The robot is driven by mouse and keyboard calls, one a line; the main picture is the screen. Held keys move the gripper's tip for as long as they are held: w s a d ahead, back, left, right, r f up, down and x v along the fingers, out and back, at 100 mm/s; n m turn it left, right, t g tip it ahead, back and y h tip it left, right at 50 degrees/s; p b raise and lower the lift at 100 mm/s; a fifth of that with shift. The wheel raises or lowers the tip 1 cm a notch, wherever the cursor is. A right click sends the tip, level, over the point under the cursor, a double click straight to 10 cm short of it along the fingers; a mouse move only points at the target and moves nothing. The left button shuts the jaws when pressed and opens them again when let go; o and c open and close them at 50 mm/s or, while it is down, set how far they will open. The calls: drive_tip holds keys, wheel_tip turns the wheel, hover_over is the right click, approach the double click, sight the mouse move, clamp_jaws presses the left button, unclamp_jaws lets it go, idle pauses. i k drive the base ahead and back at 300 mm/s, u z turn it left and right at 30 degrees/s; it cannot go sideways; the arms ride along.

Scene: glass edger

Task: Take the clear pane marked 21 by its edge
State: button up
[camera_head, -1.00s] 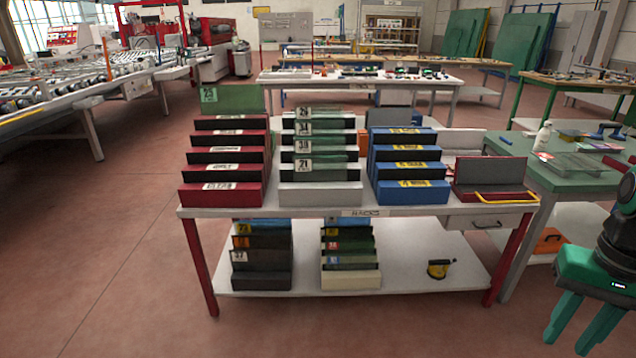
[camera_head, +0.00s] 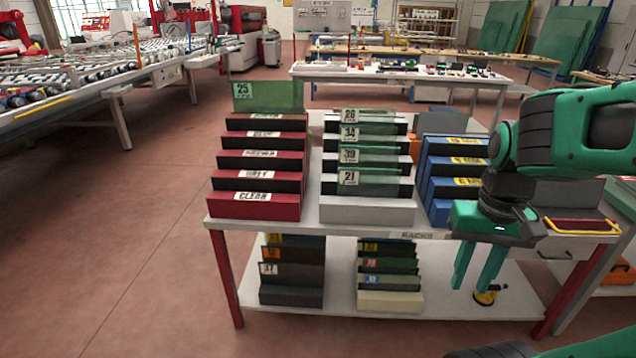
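The clear pane marked 21 (camera_head: 381,182) stands upright in the front slot of the light grey middle rack (camera_head: 367,213) on the table top. Its white label with 21 is at its left end. Panes labelled 39 (camera_head: 381,157), 34 and another stand in the slots behind it. My gripper (camera_head: 478,283) hangs to the right and nearer to me, in front of the table, its two green fingers pointing down. The fingers are apart with nothing between them. The gripper is clear of the pane.
A red rack (camera_head: 254,208) labelled CLEAR holds a pane marked 25 (camera_head: 268,96) at its back, left of the grey rack. A blue rack (camera_head: 437,212) is at the right, partly behind my arm. The lower shelf (camera_head: 340,309) carries two more racks and a yellow-black item (camera_head: 485,296).

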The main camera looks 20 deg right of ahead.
sight(351, 182)
drive_tip(key=i, duration=1.25)
drive_tip(key=z, duration=0.25)
